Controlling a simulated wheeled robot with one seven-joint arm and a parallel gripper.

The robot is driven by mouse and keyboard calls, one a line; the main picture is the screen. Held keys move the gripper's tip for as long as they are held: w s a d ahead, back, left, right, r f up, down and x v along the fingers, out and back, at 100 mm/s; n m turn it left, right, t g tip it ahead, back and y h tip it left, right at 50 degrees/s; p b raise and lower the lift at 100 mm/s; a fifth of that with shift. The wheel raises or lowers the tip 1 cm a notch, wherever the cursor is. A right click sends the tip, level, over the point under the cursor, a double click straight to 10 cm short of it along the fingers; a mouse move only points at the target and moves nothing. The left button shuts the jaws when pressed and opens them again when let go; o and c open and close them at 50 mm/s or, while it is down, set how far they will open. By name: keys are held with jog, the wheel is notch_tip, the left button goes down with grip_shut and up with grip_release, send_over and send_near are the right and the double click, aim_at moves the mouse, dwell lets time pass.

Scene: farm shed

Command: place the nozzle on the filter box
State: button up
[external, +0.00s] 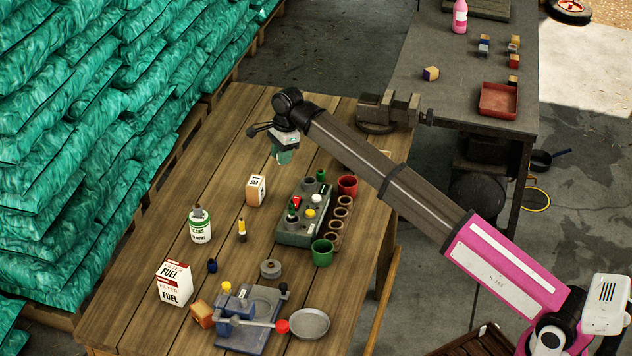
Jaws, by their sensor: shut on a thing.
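My gripper (285,155) hangs in the air above the far part of the wooden table, pointing down. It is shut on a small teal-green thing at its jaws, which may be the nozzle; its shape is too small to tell. The filter box (174,283), white with a red-brown top and FUEL lettering, stands upright at the near left of the table. My gripper is well behind it and to its right, apart from it. I see nothing lying on top of the box.
Another small box (256,190), a green-white can (200,226), a yellow-topped tool (242,230) and a green tray block (303,222) stand between. A blue vise-like fixture (250,318) and a round pan (309,323) are at the near edge. Green sacks (90,130) line the left.

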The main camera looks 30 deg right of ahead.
jog(key=s+a+r, duration=0.2)
jog(key=s+a, duration=0.5)
jog(key=a, duration=0.6)
jog(key=s+a+r, duration=0.3)
jog(key=s+a, duration=0.4)
jog(key=a, duration=0.6)
jog(key=s+a+r, duration=0.2)
jog(key=s+a, duration=0.8)
jog(key=s, duration=0.1)
jog(key=s+a+r, duration=0.2)
jog(key=s+a, duration=0.8)
send_over(166, 273)
jog(key=f, duration=0.6)
jog(key=shift+d+f, duration=0.25)
jog(key=shift+d, duration=0.05)
jog(key=shift+f, duration=2)
jog(key=shift+f, duration=0.15)
jog(key=o, duration=0.9)
jog(key=shift+r, duration=0.2)
